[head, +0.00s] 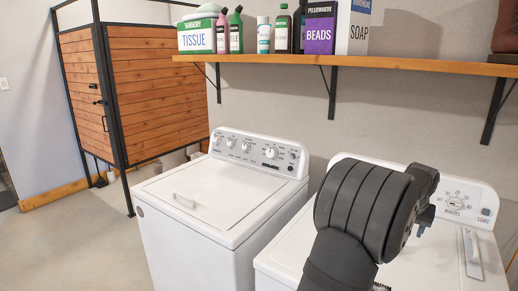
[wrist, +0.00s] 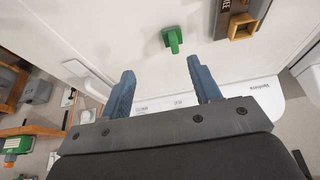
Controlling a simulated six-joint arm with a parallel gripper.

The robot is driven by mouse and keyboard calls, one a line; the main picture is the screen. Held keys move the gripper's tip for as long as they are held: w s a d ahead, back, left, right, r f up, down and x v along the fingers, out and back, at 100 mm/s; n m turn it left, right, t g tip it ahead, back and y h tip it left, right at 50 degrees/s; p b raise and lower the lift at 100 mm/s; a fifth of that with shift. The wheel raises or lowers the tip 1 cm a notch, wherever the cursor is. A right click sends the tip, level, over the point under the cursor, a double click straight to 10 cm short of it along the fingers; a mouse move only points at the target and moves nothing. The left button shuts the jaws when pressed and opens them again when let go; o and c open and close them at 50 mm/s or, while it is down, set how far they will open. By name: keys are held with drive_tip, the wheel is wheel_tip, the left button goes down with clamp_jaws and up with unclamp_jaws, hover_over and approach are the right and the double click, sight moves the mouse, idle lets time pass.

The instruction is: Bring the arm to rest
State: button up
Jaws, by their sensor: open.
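My gripper (wrist: 160,75) shows in the wrist view with its two blue fingers spread apart and nothing between them. In the head view my dark arm rises in front of the right-hand white machine (head: 485,208) and bends over its top. The gripper end is near that machine's control panel, mostly hidden behind the arm. In the wrist view a white surface with a handle (wrist: 90,78) lies beyond the fingers. I cannot tell how far the fingers are from it.
A white washer (head: 220,190) stands left of the arm. A wooden shelf (head: 290,66) with boxes and bottles hangs above. In the wrist view a green object (wrist: 172,40) and a yellow-brown item (wrist: 243,27) lie past the fingers. Open floor (head: 60,245) is at left.

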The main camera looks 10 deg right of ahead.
drive_tip(key=w+a, duration=0.3)
drive_tip(key=a, duration=0.4)
drive_tip(key=w+a+f, duration=0.1)
drive_tip(key=w+a, duration=0.3)
drive_tip(key=a, duration=0.4)
drive_tip(key=shift+a, duration=0.25)
drive_tip(key=shift+o, duration=0.5)
idle(0.7)
drive_tip(key=s+d+r, duration=0.2)
drive_tip(key=d, duration=0.6)
drive_tip(key=s+d+r, duration=0.2)
drive_tip(key=d+r, duration=0.1)
drive_tip(key=d, duration=0.4)
drive_tip(key=x, duration=1.1)
drive_tip(key=shift+s+f, duration=0.15)
drive_tip(key=shift+s, duration=0.1)
drive_tip(key=shift+x, duration=3.15)
drive_tip(key=shift+a, duration=0.1)
drive_tip(key=c, duration=1.1)
drive_tip(key=shift+c, duration=0.2)
